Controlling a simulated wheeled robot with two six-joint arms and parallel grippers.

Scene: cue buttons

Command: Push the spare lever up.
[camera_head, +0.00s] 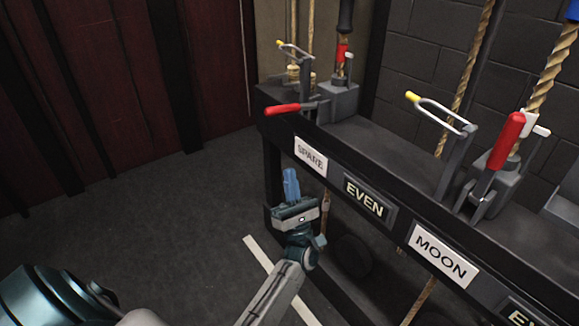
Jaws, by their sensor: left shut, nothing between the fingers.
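The spare lever (282,109) has a red handle. It sticks out roughly level toward the left from its grey block, above the white SPARE label (311,156) on the dark rail. My left gripper (291,175) is shut and empty, its blue fingers pointing up. In the picture it is below the red handle and just below the SPARE label, apart from the handle. How far in front of the rail it is, I cannot tell. My right gripper is not in view.
Another red-handled lever (507,141) stands raised at the right, above the MOON label (444,260). An EVEN label (366,199) lies between. Open grey floor (130,225) lies left of the rail.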

